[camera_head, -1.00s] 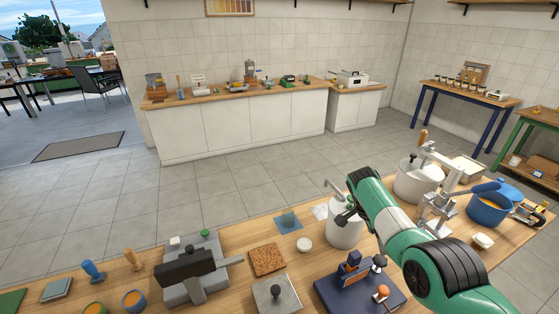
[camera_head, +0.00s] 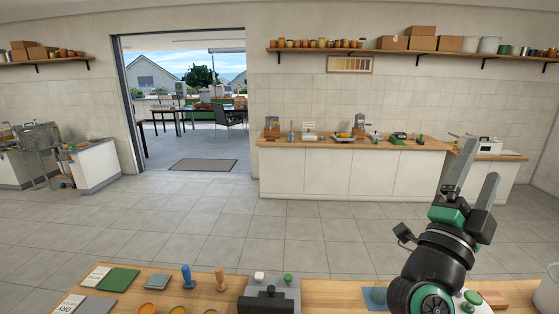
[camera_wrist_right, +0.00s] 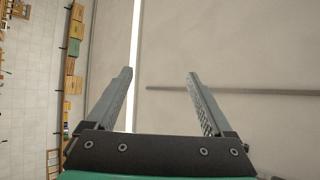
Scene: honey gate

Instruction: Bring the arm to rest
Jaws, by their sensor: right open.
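My right gripper (camera_head: 472,178) is raised above the right part of the wooden workbench (camera_head: 335,294) in the head view, fingers pointing up. In the right wrist view its two grey fingers (camera_wrist_right: 160,102) stand apart with nothing between them. Behind them are a plain pale surface and, at the left, a tilted view of the shelf boxes. My left gripper is not in view.
The bench holds a green pad (camera_head: 118,280), a blue-handled tool (camera_head: 187,277), a wooden-handled tool (camera_head: 220,280) and a dark-topped grey device (camera_head: 268,297). A white counter (camera_head: 350,172) stands against the back wall. The tiled floor between is clear.

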